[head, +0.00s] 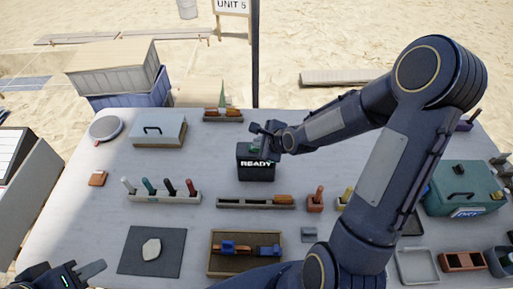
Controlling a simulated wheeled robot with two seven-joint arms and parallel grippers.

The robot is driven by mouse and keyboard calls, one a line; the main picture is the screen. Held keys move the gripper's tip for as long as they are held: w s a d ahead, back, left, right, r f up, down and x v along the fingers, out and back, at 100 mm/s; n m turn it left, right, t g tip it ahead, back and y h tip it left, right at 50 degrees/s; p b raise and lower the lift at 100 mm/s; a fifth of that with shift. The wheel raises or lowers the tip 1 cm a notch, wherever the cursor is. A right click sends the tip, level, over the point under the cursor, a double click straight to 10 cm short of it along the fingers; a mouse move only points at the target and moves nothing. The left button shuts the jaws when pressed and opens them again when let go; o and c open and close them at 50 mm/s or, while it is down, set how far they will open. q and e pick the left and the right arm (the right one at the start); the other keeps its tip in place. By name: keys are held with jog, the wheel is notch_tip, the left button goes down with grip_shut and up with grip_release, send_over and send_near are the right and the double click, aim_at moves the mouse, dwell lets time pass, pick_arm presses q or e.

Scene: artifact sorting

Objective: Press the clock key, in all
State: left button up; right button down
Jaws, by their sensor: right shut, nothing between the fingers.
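A dark box with a "READY" display (256,170) stands near the middle of the table; it looks like the clock. Green shows on its top, but the key itself is mostly hidden by my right gripper. My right gripper (262,133) is shut and empty at the top of the box. I cannot tell whether it touches the key. My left gripper (88,272) is at the lower left, away from the box and partly cut off by the frame; its jaw opening is unclear.
A rack of several upright tools (160,197) stands left of the box and a long narrow tray (230,203) in front. A wooden tray (218,265) and a dark mat with a pale stone (151,249) lie nearer. A teal case (480,176) is at right.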

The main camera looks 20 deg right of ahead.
jog(key=shift+f+b, duration=0.3)
jog(key=shift+f, duration=0.1)
dwell(0.5)
jog(key=shift+r, duration=0.2)
jog(key=shift+r+p, duration=0.55)
jog(key=shift+r, duration=0.05)
notch_tip(320, 180, up, 5)
jog(key=p, duration=0.4)
jog(key=shift+r, duration=0.1)
dwell(0.4)
dwell(0.5)
